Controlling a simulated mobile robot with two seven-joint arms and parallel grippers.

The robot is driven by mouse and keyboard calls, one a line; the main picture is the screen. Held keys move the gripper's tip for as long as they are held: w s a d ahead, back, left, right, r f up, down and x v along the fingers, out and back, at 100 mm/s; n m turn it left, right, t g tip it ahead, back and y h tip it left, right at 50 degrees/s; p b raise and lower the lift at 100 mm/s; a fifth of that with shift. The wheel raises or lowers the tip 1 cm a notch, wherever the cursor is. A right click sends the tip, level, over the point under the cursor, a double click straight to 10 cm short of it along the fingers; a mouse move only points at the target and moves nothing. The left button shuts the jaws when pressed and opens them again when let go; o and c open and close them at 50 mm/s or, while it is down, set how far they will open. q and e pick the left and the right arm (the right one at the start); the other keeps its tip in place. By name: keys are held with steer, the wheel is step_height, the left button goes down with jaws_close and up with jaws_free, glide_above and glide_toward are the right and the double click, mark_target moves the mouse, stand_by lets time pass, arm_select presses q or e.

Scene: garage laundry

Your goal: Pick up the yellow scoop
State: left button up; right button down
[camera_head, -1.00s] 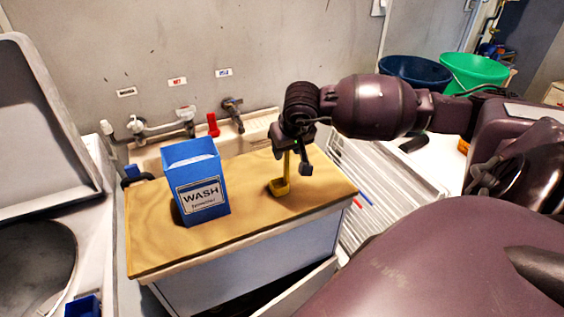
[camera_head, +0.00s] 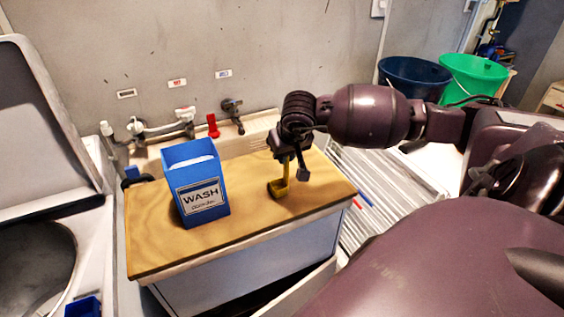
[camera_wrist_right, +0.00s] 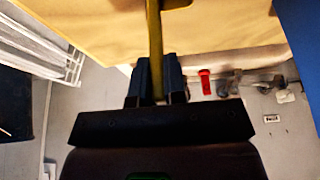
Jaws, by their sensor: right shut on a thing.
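The yellow scoop (camera_head: 280,188) is upright over the right part of the wooden worktop, its bowl low and its handle up. I cannot tell whether the bowl touches the wood. My right gripper (camera_head: 291,165) is above it, shut on the handle. In the right wrist view the handle (camera_wrist_right: 155,45) runs between the two dark fingers of the right gripper (camera_wrist_right: 157,80). The upper part of the handle is hidden by the gripper. My left gripper is not in view.
A blue WASH box (camera_head: 203,197) stands left of the scoop on the wooden worktop (camera_head: 150,245). Behind is a sink (camera_head: 150,160) with taps and a red handle (camera_head: 213,125). A white drying rack (camera_head: 375,190) is to the right. Blue and green buckets (camera_head: 475,75) stand at the back right.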

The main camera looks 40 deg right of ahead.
step_height(320, 180, up, 20)
steer(key=shift+b, duration=0.4)
stand_by(0.7)
